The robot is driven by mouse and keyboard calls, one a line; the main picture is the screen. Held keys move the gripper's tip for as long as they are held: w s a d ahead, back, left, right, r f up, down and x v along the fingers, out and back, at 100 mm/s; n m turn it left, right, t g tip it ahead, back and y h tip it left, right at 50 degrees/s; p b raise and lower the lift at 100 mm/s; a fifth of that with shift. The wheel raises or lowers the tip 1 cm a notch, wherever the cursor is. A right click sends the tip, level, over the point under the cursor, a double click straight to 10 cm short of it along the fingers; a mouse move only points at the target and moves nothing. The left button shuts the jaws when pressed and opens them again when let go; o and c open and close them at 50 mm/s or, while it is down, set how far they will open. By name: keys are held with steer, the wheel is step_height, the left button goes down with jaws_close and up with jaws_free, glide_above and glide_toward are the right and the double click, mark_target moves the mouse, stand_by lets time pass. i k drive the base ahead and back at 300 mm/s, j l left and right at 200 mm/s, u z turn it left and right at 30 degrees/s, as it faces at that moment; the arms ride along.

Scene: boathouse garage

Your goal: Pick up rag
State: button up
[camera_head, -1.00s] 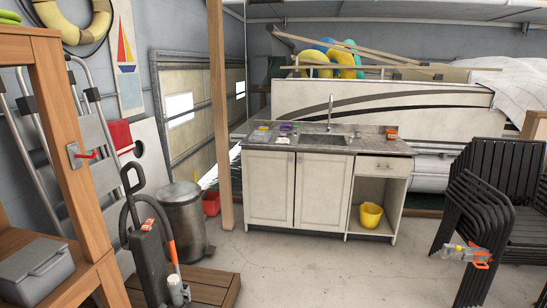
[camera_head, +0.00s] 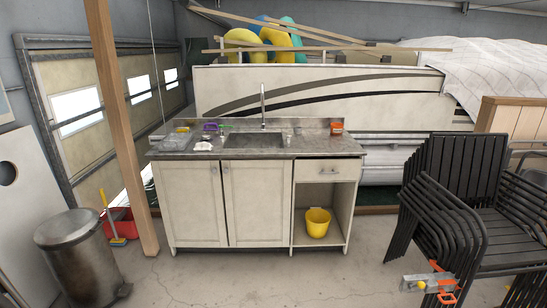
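A small white crumpled thing (camera_head: 204,146) lies on the left part of the counter, in front of a purple item (camera_head: 210,127). It may be the rag, but it is too small to tell for sure. The counter (camera_head: 330,147) is a grey worktop with a sink (camera_head: 253,141) and a tall tap, on a white cabinet (camera_head: 194,205). My gripper and arm are not in view.
A metal trash bin (camera_head: 75,255), a red bucket (camera_head: 118,222) and a wooden post (camera_head: 120,130) stand left of the cabinet. The concrete floor (camera_head: 270,280) in front is clear.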

mark_target(203, 146)
steer(key=i, duration=1.75)
steer(key=i+l+u, duration=0.15)
steer(key=i, duration=0.5)
steer(key=i+l+u, duration=0.15)
steer(key=i, duration=0.45)
